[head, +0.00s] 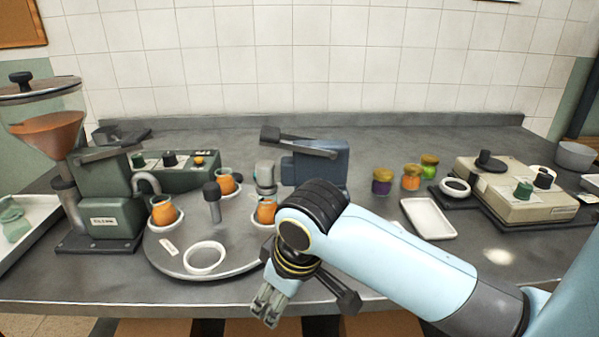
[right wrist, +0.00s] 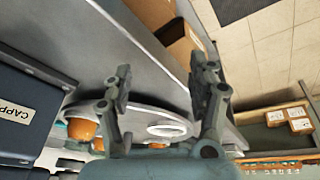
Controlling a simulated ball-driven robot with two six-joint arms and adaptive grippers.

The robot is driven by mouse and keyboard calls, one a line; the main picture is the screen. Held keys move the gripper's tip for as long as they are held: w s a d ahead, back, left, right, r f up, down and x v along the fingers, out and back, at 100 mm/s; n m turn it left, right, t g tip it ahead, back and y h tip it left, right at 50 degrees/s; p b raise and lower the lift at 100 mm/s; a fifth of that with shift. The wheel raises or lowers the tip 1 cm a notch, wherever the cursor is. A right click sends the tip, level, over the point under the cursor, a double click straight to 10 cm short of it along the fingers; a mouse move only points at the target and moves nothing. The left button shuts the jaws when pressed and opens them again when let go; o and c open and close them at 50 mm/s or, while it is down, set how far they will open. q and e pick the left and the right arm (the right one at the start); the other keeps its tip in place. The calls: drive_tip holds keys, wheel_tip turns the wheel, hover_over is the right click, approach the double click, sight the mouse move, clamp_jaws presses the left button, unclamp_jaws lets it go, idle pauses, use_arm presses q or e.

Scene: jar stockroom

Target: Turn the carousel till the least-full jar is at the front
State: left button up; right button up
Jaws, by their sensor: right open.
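The carousel (head: 232,262) is a round grey turntable on the bench, with a dark-knobbed post (head: 212,200) at its middle. Three orange-filled jars sit in its ring holders: a left jar (head: 163,211), a back jar (head: 226,183) and a right jar (head: 265,212). Their fill levels are too small to compare. The front holder, a white ring (head: 204,258), is empty. My right gripper (head: 268,304) is open and empty, pointing down by the bench's front edge, right of the carousel's front. In the right wrist view its fingers (right wrist: 163,90) are spread. My left gripper is not in view.
A filling machine with a copper funnel (head: 48,135) stands left of the carousel, and a blue-grey capping machine (head: 318,163) stands behind right. Several lidded jars (head: 411,178), a white tray (head: 429,217) and a beige device (head: 515,190) are further right.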

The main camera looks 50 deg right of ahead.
drive_tip(key=shift+s+a+f, duration=0.15)
drive_tip(key=shift+s+f, duration=0.05)
drive_tip(key=shift+s, duration=0.6)
drive_tip(key=shift+s+a+f, duration=0.1)
drive_tip(key=shift+s+f, duration=0.15)
drive_tip(key=shift+s, duration=0.55)
drive_tip(key=shift+s+a+f, duration=0.15)
drive_tip(key=shift+s+f, duration=0.05)
drive_tip(key=shift+s, duration=0.6)
